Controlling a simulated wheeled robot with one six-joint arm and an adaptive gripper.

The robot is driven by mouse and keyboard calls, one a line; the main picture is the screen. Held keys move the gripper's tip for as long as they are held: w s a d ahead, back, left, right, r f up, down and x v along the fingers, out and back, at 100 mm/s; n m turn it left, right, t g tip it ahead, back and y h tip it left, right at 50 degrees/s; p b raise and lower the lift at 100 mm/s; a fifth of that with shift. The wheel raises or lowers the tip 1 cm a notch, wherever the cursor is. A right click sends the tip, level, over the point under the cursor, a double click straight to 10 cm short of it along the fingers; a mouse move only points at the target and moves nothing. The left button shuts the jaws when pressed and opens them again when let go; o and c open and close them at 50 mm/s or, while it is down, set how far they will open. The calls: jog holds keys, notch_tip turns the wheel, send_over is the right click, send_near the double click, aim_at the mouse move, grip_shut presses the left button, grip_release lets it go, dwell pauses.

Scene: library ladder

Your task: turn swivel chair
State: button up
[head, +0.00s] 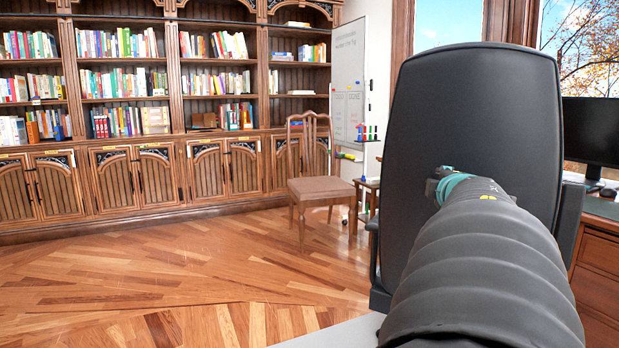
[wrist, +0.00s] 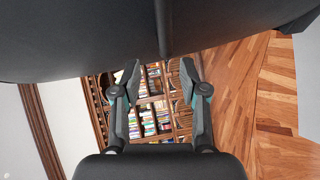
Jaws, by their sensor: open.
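The black swivel chair (head: 470,110) stands close in front of me on the right in the head view, with its tall backrest facing me. A dark surface, which looks like the chair's backrest (wrist: 90,35), fills the top of the wrist view. My gripper (wrist: 160,67) is open, with its two fingers apart and nothing between them. The fingertips are close to the edge of the dark surface; I cannot tell whether they touch it. In the head view my arm reaches up in front of the backrest and hides its lower right part. The seat and base are hidden.
A wooden side chair (head: 323,192) stands by the whiteboard (head: 347,75). Bookshelves (head: 122,97) line the back wall. A desk (head: 600,250) with a monitor (head: 591,128) is at the right, near the swivel chair. The wooden floor (head: 180,265) on the left is clear.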

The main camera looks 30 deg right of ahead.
jog(key=s+d+v, duration=0.1)
jog(key=v, duration=0.5)
jog(key=shift+s+a, duration=0.15)
jog(key=shift+a, duration=0.05)
dwell(0.4)
jog(key=shift+r, duration=0.15)
